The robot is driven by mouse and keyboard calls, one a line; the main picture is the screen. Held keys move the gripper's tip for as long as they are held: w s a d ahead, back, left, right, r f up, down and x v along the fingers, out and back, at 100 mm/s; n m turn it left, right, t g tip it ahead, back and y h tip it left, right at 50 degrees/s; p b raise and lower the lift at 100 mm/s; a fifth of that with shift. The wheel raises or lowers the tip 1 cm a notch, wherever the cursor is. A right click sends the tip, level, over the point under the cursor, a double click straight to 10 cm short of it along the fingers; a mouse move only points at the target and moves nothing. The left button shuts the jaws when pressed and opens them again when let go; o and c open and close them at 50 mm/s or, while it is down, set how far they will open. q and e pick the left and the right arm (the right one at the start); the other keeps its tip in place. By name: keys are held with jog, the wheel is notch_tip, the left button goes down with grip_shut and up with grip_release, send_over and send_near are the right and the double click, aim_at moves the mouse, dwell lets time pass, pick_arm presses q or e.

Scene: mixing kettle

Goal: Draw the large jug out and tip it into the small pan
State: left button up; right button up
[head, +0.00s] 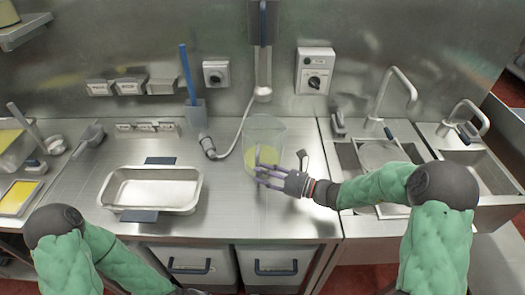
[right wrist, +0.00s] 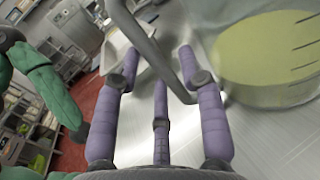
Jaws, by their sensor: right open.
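The large jug (head: 265,128) is clear, holds yellow-green liquid and stands upright on the steel counter. Its side and the liquid fill the right of the right wrist view (right wrist: 262,58). My right gripper (head: 262,170) is open in front of the jug, its fingers pointing left and overlapping the jug's lower part. In the right wrist view a grey curved bar (right wrist: 160,55) passes between the spread fingers; I cannot tell whether it is the jug's handle or the hose. The small pan (head: 150,170), a shallow steel tray with blue grips, sits to the left. My left gripper is out of view.
A grey hose (head: 238,135) hangs behind the jug, its end on the counter. A holder with a blue-handled tool (head: 188,75) stands behind the pan. Sinks with taps (head: 395,90) are at right, yellow-filled trays (head: 18,195) at far left. Counter between pan and jug is mostly clear.

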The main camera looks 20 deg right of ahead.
grip_shut()
jog(key=shift+r, duration=0.1)
jog(key=shift+r, duration=0.1)
notch_tip(320, 180, up, 6)
jog(key=p, duration=0.5)
jog(key=shift+w, duration=0.1)
dwell(0.3)
